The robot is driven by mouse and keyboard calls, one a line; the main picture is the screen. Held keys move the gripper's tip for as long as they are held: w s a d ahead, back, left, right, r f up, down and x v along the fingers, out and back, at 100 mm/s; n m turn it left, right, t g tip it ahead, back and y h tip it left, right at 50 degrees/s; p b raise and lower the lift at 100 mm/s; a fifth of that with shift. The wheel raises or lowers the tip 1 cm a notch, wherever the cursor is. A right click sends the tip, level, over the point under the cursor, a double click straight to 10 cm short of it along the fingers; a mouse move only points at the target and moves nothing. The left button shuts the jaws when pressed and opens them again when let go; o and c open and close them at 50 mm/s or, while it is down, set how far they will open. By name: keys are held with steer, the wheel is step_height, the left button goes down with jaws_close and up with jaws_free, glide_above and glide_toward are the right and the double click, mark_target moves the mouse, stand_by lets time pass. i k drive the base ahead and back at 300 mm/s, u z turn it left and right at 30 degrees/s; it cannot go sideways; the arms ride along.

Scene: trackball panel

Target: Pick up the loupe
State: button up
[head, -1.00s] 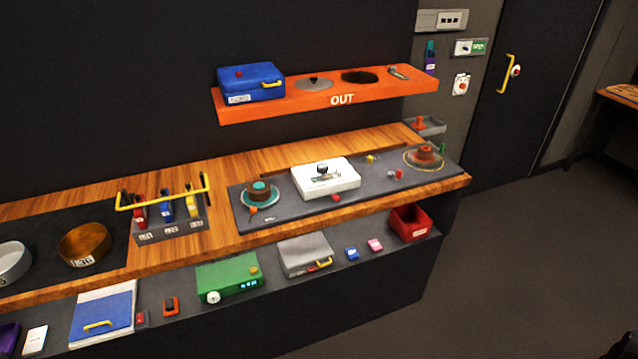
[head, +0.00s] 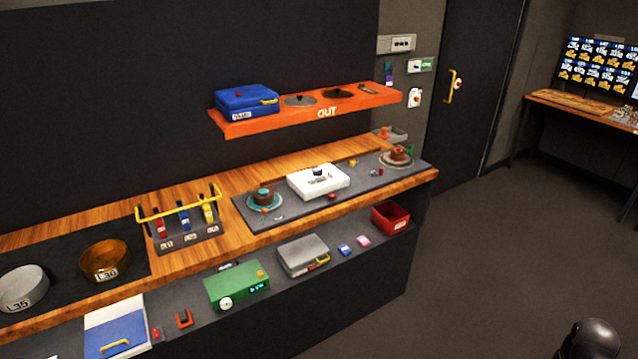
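I cannot single out a loupe for certain. A small greyish item (head: 370,89) lies at the right end of the orange OUT shelf (head: 240,128), too small to make out. A grey disc (head: 300,100) and a dark disc (head: 338,93) lie beside it. My gripper is not in view. A dark rounded part at the bottom right looks like part of my arm.
Below the shelf is a wooden counter (head: 232,187) with a white box (head: 318,182) and a lever rack (head: 185,238). Lower down are a green box (head: 236,284), a grey box (head: 303,255) and a red bin (head: 390,218). Open floor (head: 480,260) lies right.

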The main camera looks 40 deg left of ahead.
mark_target(317, 173)
steer(key=z, duration=0.4)
steer(key=k, duration=0.25)
steer(key=u, duration=2.5)
steer(key=i, duration=1)
steer(key=k, duration=0.15)
steer(key=u, duration=0.1)
